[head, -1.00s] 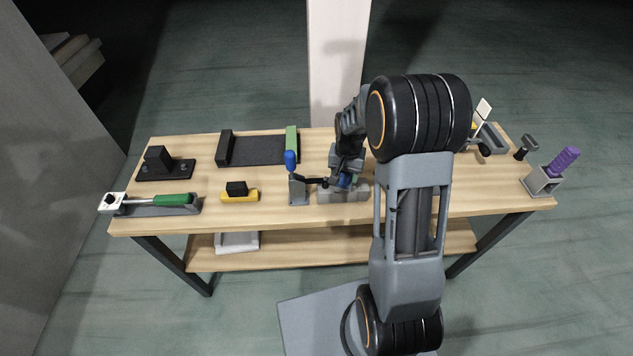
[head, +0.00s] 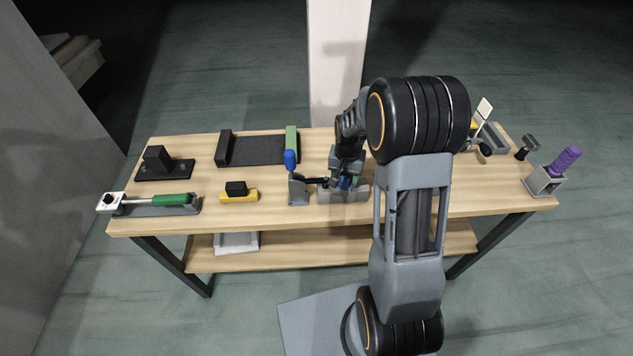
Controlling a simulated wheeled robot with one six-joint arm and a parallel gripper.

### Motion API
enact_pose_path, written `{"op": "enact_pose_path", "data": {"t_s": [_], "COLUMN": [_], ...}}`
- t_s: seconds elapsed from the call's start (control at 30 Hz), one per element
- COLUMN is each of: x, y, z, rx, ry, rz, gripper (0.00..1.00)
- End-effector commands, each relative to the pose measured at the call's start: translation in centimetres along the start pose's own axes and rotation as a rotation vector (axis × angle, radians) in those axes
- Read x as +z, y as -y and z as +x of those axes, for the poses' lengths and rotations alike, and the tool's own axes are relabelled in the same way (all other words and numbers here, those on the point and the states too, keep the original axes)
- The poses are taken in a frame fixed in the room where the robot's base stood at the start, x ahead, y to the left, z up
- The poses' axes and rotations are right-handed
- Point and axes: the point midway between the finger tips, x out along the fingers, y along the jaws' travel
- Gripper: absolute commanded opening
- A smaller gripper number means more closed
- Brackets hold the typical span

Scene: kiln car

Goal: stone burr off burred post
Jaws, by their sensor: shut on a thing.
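My gripper (head: 342,181) points down over the front middle of the bench and is shut on a small blue thing (head: 346,183), mostly hidden by the jaws. Whether this is the stone cannot be told. The blue thing is right above or in a low grey block (head: 359,195); contact is unclear. A clamp with a blue handle (head: 291,160) stands just left of the block, its dark arm reaching toward the gripper. I cannot make out the burred post or a burr; the gripper and arm cover that spot.
On the wooden bench (head: 230,222) at left are a green-handled tool (head: 173,200), a yellow-and-black block (head: 239,195), a black fixture (head: 160,164) and a dark tray (head: 258,150). A purple ribbed piece (head: 565,160) in a grey holder stands at right. Bare wood lies right of the arm.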

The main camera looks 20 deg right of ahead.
Motion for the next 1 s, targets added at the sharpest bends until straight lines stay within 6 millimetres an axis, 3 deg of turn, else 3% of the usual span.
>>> {"op": "enact_pose_path", "data": {"t_s": [0.67, 1.0], "x": [0.0, -0.6], "y": [-0.1, -1.9], "z": [0.5, 0.5], "rx": [0.0, 0.0], "ry": [-0.001, -0.001], "rz": [0.0, 0.003], "gripper": [0.34, 0.34]}}
